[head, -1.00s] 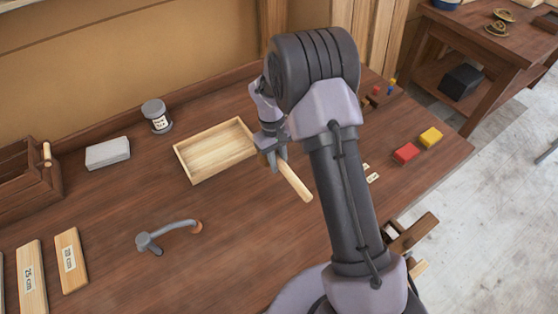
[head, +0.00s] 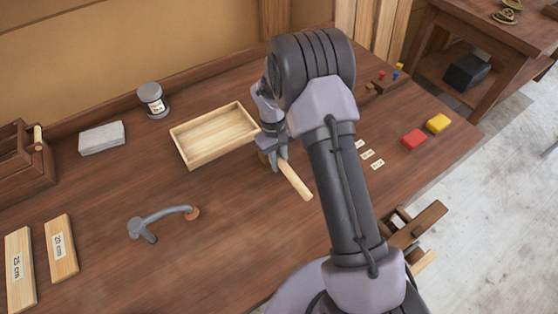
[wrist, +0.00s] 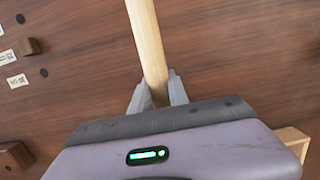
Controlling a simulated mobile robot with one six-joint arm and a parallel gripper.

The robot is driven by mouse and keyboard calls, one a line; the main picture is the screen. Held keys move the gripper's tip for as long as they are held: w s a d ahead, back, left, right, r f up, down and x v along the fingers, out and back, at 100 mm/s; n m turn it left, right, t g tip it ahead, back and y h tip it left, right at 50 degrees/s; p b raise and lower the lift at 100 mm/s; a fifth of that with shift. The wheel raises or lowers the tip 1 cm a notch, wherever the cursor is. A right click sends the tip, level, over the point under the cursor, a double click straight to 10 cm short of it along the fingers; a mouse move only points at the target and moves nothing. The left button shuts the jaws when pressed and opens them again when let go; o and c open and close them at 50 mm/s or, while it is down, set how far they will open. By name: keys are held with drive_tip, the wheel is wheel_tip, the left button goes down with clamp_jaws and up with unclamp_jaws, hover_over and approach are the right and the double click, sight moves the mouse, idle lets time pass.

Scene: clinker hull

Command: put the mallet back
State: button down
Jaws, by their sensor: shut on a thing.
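The mallet shows as a pale wooden handle (head: 296,181) slanting down to the right in the head view. A small brown part by the fingers may be its head, mostly hidden by my gripper. My gripper (head: 279,158) is shut on the handle, just right of the shallow wooden tray. In the wrist view the handle (wrist: 148,45) runs up between the two grey fingers of my gripper (wrist: 158,92), over the dark bench top. I cannot tell the height above the bench.
The empty tray (head: 184,155) lies left of my gripper. White labels (head: 369,155), a red block (head: 414,139) and a yellow block (head: 438,123) lie right. A jar (head: 153,100), grey block (head: 102,138) and curved grey tool (head: 163,220) lie left. Bench (head: 230,250) is clear in front.

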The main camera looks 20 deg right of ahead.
drive_tip(key=shift+f+b, duration=0.4)
drive_tip(key=shift+f, duration=0.15)
drive_tip(key=c, duration=1.2)
unclamp_jaws()
drive_tip(key=shift+r, duration=0.1)
wheel_tip(320, 180, up, 8)
drive_tip(key=p, duration=0.6)
drive_tip(key=shift+r, duration=0.1)
